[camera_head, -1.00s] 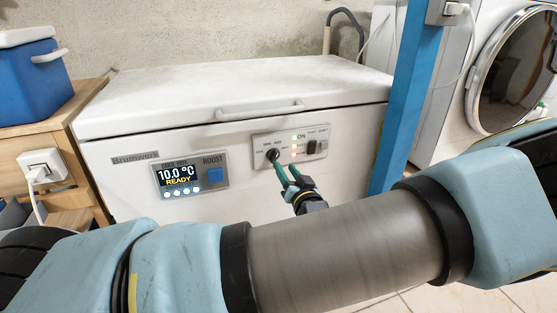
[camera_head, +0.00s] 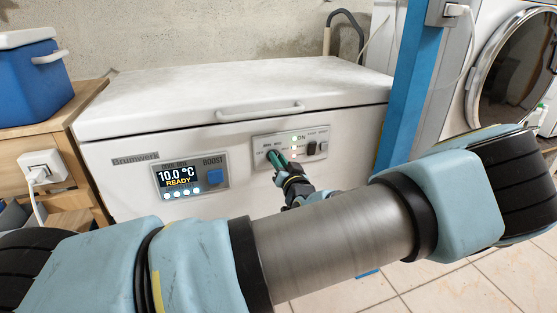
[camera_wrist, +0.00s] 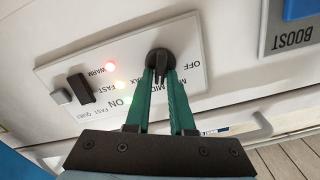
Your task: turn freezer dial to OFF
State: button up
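The white chest freezer (camera_head: 115,190) stands against the wall, with its lid closed. Its black dial (camera_wrist: 158,62) sits on a grey control panel (camera_head: 258,140), shown upside down in the wrist view. The labels OFF, MIN, MID and MAX run around the dial, with OFF at its right in the wrist view. My gripper (camera_wrist: 161,74) has its green fingers on both sides of the dial's narrow grip, close against it. The fingertips (camera_head: 274,156) also reach the dial in the head view. A green light by ON and a red light by WARM are lit.
Right of the dial are a black rocker switch (camera_head: 312,148) and a small button. A display (camera_head: 180,178) reads 10.0 °C READY, beside a blue BOOST button (camera_head: 215,176). A blue post (camera_head: 408,90) stands just right of the freezer.

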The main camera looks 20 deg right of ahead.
grip_shut()
jog(key=shift+n, duration=0.4)
jog(key=n+b, duration=0.4)
jog(key=n, duration=0.1)
jog(key=a+n+b, duration=0.1)
jog(key=n+b, duration=0.4)
jog(key=n, duration=0.1)
jog(key=n+b, duration=0.4)
jog(key=n, duration=0.2)
jog(key=shift+w+a+f+b, duration=0.1)
jog(key=shift+a+f+b, duration=0.1)
jog(key=shift+f+b, duration=0.15)
jog(key=shift+r, duration=0.1)
dwell(0.4)
